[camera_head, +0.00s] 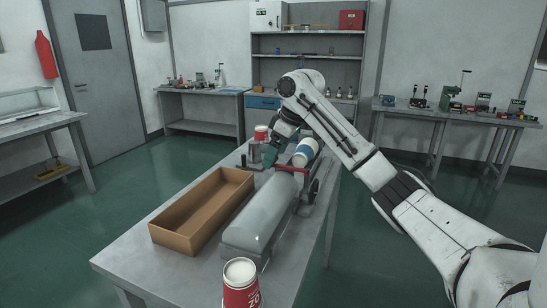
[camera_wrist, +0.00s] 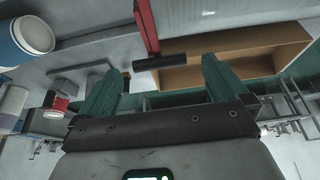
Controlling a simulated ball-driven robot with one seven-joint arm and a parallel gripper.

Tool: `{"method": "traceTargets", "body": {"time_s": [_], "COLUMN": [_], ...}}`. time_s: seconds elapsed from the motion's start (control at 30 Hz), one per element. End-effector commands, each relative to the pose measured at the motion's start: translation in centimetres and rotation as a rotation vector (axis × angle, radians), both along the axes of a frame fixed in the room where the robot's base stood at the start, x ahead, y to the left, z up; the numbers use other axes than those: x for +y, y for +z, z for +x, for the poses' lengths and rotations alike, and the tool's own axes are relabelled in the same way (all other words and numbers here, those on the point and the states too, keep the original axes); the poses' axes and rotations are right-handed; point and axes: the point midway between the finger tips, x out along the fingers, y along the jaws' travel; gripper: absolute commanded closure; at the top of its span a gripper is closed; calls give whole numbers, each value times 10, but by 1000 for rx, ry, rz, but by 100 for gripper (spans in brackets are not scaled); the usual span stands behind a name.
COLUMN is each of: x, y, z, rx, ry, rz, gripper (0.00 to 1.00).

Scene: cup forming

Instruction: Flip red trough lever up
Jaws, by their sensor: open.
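The red lever (camera_wrist: 147,22) with a black cylindrical handle (camera_wrist: 160,62) shows at the top middle of the wrist view. In the head view, the lever (camera_head: 290,169) is a red bar at the far end of the grey trough (camera_head: 258,218). My gripper (camera_head: 268,157) is open and empty, with teal fingers, just left of the lever. In the wrist view, the handle appears between my two fingertips (camera_wrist: 163,67). I cannot tell whether the fingers touch it. A blue and white cup (camera_head: 305,152) lies tilted beyond the lever and also shows in the wrist view (camera_wrist: 34,36).
An open brown box (camera_head: 177,240) lies on the table left of the trough. A red and white cup (camera_head: 240,287) stands at the near end, and another red cup (camera_head: 261,132) is at the far end. The table's near left part (camera_head: 125,262) is clear.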

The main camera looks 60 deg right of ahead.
Motion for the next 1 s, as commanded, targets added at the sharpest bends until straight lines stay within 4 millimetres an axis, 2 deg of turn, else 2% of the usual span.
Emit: {"method": "traceTargets", "body": {"time_s": [0.2, 0.53, 1.0], "x": [1, 1, 1], "y": [-17, -19, -19], "z": [7, 8, 8], "rx": [1, 0, 0], "ry": [0, 0, 0], "rz": [0, -1, -1], "gripper": [0, 1, 46]}}
